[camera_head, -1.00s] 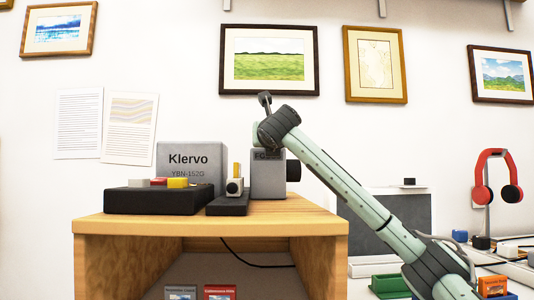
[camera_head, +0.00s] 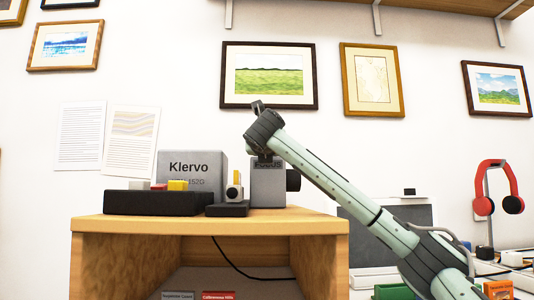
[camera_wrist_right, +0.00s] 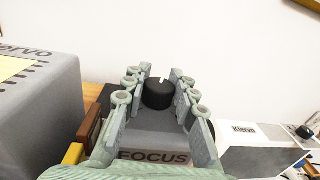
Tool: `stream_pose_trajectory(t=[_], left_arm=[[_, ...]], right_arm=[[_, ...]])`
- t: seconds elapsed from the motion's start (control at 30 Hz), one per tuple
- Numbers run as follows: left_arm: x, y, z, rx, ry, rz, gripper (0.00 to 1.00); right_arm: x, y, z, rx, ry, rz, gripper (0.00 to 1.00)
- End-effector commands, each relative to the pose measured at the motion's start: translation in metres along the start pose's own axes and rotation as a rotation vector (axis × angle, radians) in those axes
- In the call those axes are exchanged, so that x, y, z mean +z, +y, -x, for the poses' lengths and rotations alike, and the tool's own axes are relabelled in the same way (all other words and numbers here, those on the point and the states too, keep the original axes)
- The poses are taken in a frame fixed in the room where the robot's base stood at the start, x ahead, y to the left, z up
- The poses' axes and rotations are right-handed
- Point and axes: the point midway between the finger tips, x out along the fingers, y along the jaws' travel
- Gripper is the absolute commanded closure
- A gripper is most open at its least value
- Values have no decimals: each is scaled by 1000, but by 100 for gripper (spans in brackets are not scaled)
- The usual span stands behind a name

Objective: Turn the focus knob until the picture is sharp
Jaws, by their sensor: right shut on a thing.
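The grey focus box (camera_head: 268,190) stands on the wooden cabinet, with a black lens (camera_head: 293,180) on its right side. In the right wrist view the word FOCUS is on the box's face (camera_wrist_right: 155,157). The black round focus knob (camera_wrist_right: 158,97) has a white mark at its far edge. My right gripper (camera_wrist_right: 158,88) is shut on the knob, one finger on each side. In the head view my right wrist hides the knob and most of the gripper. My left gripper is not in view. I cannot tell which picture the knob focuses.
The grey Klervo box (camera_head: 190,165), a black block with coloured buttons (camera_head: 152,203) and a small stand with a yellow top (camera_head: 235,192) are left of the focus box. Framed prints (camera_head: 268,75) hang behind. A dark grey panel (camera_head: 412,215) and red headphones (camera_head: 498,185) are at right.

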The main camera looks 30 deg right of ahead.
Motion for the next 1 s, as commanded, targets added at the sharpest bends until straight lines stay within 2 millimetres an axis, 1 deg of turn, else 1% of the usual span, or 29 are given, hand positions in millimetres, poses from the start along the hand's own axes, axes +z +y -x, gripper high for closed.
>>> stream_pose_trajectory(t=[0.07,0.1,0.23,0.27,0.53,0.67,0.77,1.0], left_arm=[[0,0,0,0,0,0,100],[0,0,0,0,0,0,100],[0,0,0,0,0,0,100],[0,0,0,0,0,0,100],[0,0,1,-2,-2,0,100],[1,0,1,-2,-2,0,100],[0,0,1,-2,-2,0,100],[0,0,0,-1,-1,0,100]], right_arm=[[-4,1,0,0,7,3,100],[-4,1,0,1,7,3,69],[-3,1,0,1,5,2,53],[-2,1,0,1,5,2,50],[-1,0,0,0,2,1,50],[-1,0,9,2,1,0,50],[-1,1,25,3,0,1,50],[-1,1,77,3,0,1,50]])
